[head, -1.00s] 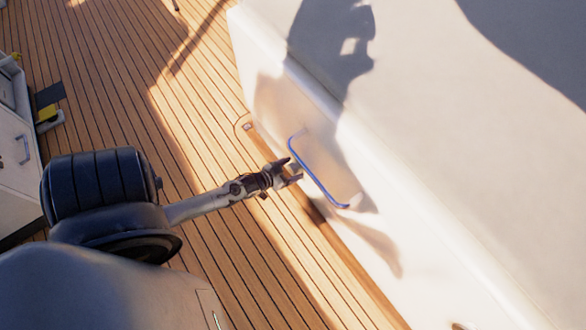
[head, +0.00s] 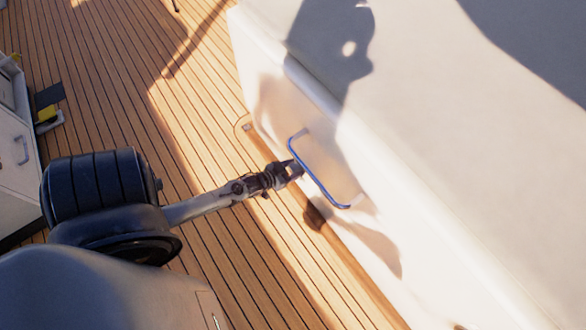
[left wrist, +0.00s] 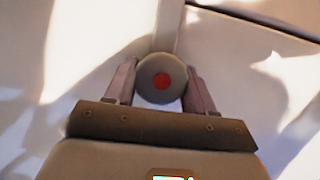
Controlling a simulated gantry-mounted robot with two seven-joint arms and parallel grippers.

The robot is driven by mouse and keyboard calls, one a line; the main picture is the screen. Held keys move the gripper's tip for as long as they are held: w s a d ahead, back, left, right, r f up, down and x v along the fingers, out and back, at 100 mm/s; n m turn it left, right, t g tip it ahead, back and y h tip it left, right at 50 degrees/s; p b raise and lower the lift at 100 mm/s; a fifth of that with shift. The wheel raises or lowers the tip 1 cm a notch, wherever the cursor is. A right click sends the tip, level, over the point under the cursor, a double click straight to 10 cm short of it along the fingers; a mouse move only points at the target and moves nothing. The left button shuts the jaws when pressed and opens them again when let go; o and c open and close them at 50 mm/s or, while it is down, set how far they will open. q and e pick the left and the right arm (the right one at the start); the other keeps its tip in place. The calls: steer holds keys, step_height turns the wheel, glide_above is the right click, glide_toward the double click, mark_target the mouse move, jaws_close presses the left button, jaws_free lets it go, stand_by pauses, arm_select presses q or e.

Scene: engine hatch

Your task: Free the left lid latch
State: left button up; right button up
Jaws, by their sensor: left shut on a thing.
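The left lid latch shows in the left wrist view as a round grey knob (left wrist: 162,80) with a red centre, against a white surface. My left gripper (left wrist: 161,84) has one finger on each side of the knob and is shut on it. In the head view my left gripper (head: 296,169) is at the side of the white engine hatch (head: 440,130), close beside a blue-edged handle (head: 319,186). The knob is too small or hidden to make out in the head view. My right gripper is not in view.
The wooden deck (head: 110,90) is open to the left of the hatch. A white cabinet (head: 15,160) stands at the far left, with a yellow item (head: 47,114) near it. A seam (left wrist: 255,20) crosses the white surface at the upper right of the left wrist view.

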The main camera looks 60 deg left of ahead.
arm_select(q)
steer(key=shift+a+r+n+h+p, duration=0.15)
steer(key=shift+n+h+p, duration=0.55)
steer(key=shift+n+p, duration=0.35)
steer(key=shift+n+t+h+p, duration=0.3)
steer(key=shift+n+h, duration=0.1)
steer(key=shift+n, duration=0.15)
steer(key=shift+f+n+h, duration=0.2)
steer(key=shift+n+h, duration=0.2)
steer(key=shift+n, duration=0.3)
steer(key=shift+a+f+n+t+h+b, duration=0.1)
steer(key=shift+n+t+h+b, duration=0.4)
steer(key=shift+n, duration=0.5)
steer(key=n+t+h+b, duration=0.1)
steer(key=n+b, duration=0.1)
steer(key=n, duration=0.1)
steer(key=shift+f+h, duration=0.15)
steer(key=shift+h, duration=0.15)
steer(key=shift+n+t+b, duration=0.3)
steer(key=shift+n+t, duration=0.1)
steer(key=shift+n, duration=0.7)
steer(key=shift+n+t+h, duration=0.3)
steer(key=shift+n+h, duration=0.1)
steer(key=shift+n, duration=0.5)
